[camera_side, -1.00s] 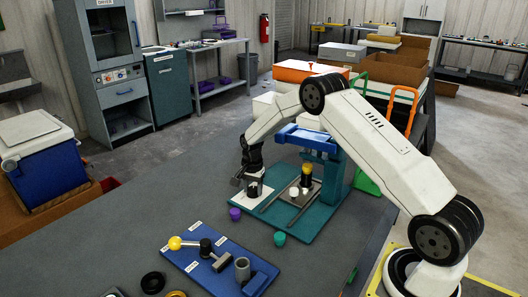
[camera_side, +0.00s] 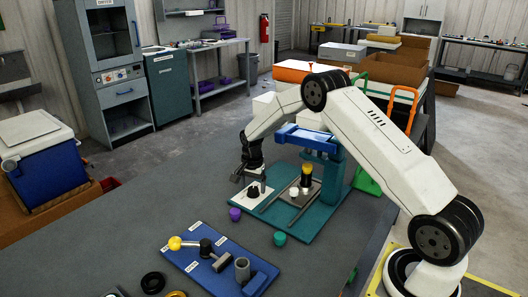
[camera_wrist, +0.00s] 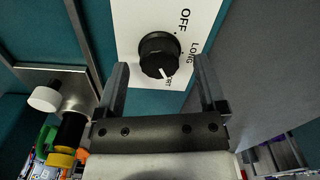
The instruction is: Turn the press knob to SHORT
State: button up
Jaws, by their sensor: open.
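The press knob (camera_wrist: 158,52) is black and round, on a white plate (camera_wrist: 126,22) with the labels OFF, LONG and one ending in "RT", partly hidden. Its white pointer mark points towards the "RT" label, at the bottom in the wrist view. In the side view the knob (camera_side: 253,194) sits on the white plate at the front left of the teal press base. My gripper (camera_wrist: 161,66) is open, its two fingers on either side of the knob and apart from it. In the side view my gripper (camera_side: 250,181) is just above the knob.
The blue press (camera_side: 305,137) stands behind, with a yellow-topped black cylinder (camera_side: 306,173) under it. A blue board (camera_side: 205,262) with a yellow-ended lever lies nearer the camera.

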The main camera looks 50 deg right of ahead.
aim_at(253, 190)
jog(key=shift+r, duration=3.35)
jog(key=shift+s+a+r, duration=0.2)
jog(key=shift+a, duration=0.15)
jog(key=s+a+r+n+t, duration=0.1)
jog(key=s+a+r+n, duration=0.1)
jog(key=s+a+n, duration=0.5)
jog(key=s+a+r+n+t, duration=0.1)
jog(key=s+a+n, duration=0.7)
jog(key=s, duration=0.9)
jog(key=shift+a+r+t, duration=0.3)
jog(key=shift+a+r, duration=0.35)
jog(key=shift+r, duration=0.25)
